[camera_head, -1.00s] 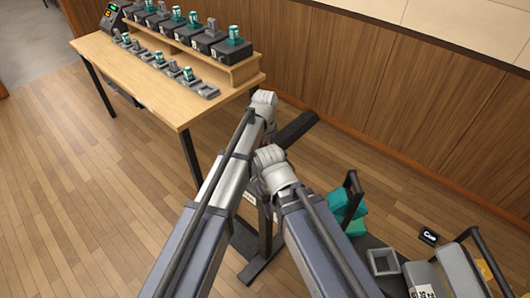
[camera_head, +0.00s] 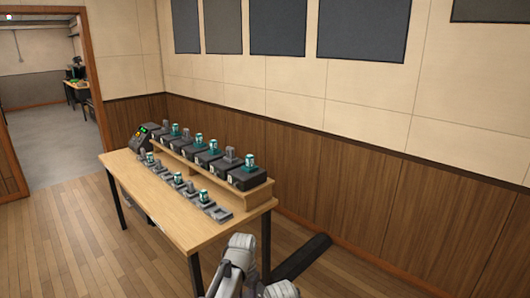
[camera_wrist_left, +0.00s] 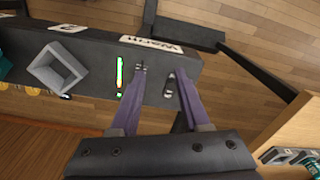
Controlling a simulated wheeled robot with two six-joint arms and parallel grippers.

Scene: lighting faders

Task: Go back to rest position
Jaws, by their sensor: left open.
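In the head view, grey-white joints of my arms (camera_head: 240,262) show at the bottom centre, in front of the table's near right corner. Neither gripper's fingers show in that view, and my right gripper is not seen.
The wooden table (camera_head: 190,232) has a raised shelf (camera_head: 262,188) with dark fader boxes (camera_head: 248,178), several with teal or grey tops. Grey holders (camera_head: 217,213) line the front. Wood-panelled wall (camera_head: 370,190) runs behind; floor is clear at left.

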